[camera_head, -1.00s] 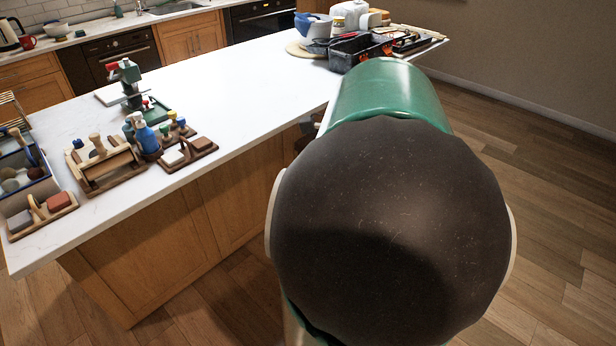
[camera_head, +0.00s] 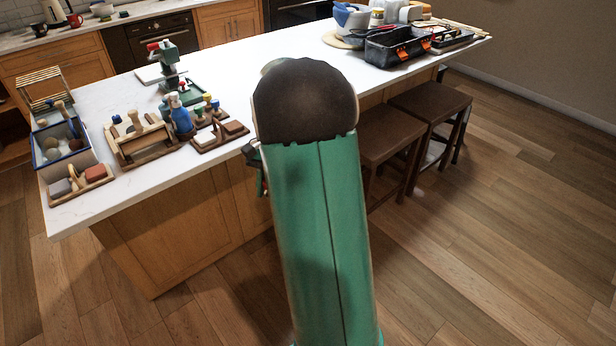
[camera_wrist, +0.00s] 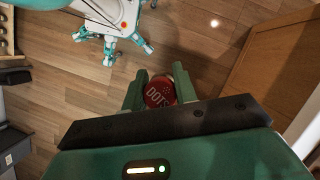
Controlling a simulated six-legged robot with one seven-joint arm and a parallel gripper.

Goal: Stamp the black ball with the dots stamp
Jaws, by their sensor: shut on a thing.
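My gripper (camera_wrist: 160,78) shows in the wrist view with its two green fingers on either side of the dots stamp (camera_wrist: 159,95). The stamp has a round red end marked "DOTS". The fingers are shut on it, and it is held over the wooden floor, apart from the counter. In the head view my green arm and its dark joint cover most of the gripper. I cannot pick out the black ball in either view.
The white counter (camera_head: 262,62) carries a blue tray (camera_head: 66,160), a wooden rack (camera_head: 138,142), a blue bottle (camera_head: 180,116) and a small stamp holder (camera_head: 215,128) on its left half. A black toolbox (camera_head: 393,46) stands at the far right. Stools (camera_head: 385,135) stand beside the counter.

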